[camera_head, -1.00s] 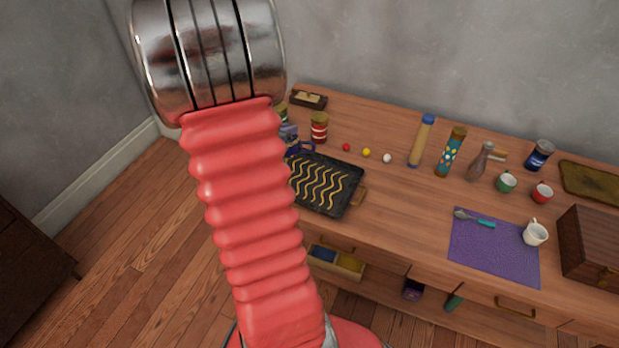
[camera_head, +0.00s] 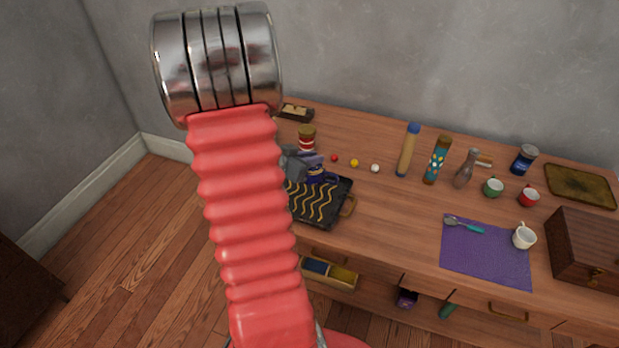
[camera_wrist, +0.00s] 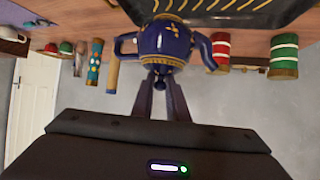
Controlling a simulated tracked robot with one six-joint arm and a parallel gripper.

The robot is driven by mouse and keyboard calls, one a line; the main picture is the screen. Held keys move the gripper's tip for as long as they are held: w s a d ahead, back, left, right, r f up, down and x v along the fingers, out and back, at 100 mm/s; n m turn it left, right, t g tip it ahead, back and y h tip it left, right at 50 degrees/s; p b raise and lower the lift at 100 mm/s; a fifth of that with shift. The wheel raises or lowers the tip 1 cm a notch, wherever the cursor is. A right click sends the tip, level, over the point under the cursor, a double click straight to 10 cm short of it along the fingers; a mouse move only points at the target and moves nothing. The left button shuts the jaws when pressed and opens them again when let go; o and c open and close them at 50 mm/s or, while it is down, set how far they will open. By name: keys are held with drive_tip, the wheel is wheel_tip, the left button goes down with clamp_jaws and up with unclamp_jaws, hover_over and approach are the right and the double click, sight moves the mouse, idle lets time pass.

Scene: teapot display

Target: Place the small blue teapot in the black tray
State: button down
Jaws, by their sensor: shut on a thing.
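The small blue teapot (camera_head: 316,175), dark blue with gold trim, is in my gripper (camera_head: 303,160). In the wrist view, the teapot (camera_wrist: 166,42) has its lid knob between the two fingers of my gripper (camera_wrist: 160,82). The black tray (camera_head: 344,188) with yellow wavy lines lies on the table, its left part hidden behind my arm. In the head view the teapot overlaps the tray's far edge; its height above it is hard to tell. The tray (camera_wrist: 280,14) also shows beside the teapot in the wrist view.
A red-banded jar (camera_head: 307,137) stands just behind my gripper; a green-banded jar (camera_wrist: 284,55) shows beside it in the wrist view. Small red, yellow and white balls lie right of them. Bottles, cups, a purple mat (camera_head: 462,257) and a wooden box (camera_head: 588,250) are farther right.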

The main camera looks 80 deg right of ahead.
sight(312, 176)
drive_tip(key=shift+f, duration=1.6)
drive_tip(key=shift+f, duration=0.1)
drive_tip(key=shift+f, duration=2)
drive_tip(key=shift+f, duration=0.1)
drive_tip(key=c, duration=1.7)
unclamp_jaws()
drive_tip(key=shift+c, duration=0.2)
drive_tip(key=v, duration=1.2)
